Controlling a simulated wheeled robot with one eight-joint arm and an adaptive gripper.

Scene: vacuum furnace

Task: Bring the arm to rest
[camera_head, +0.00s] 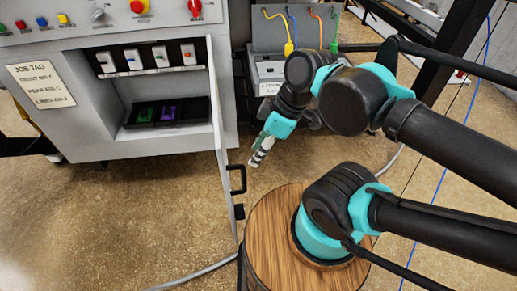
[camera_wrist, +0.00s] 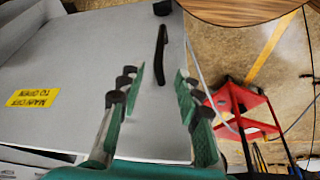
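My gripper (camera_head: 261,152) hangs in front of the open cabinet door in the head view, with its fingers pointing down and left. In the wrist view my gripper (camera_wrist: 160,78) shows two green and black fingers standing apart, with nothing between them. The grey door (camera_wrist: 90,60) lies beyond the fingers, and its black handle (camera_wrist: 162,42) appears past the gap. In the head view the handle (camera_head: 238,179) is on the door's outer side, just below and left of my gripper. I cannot tell exactly how far apart they are.
The cabinet (camera_head: 130,40) stands at the left, with a row of small modules above and a black tray (camera_head: 142,124) holding green and purple pieces. A round wooden top (camera_head: 275,255) is below my arm. A red stand (camera_wrist: 240,110) is at right in the wrist view.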

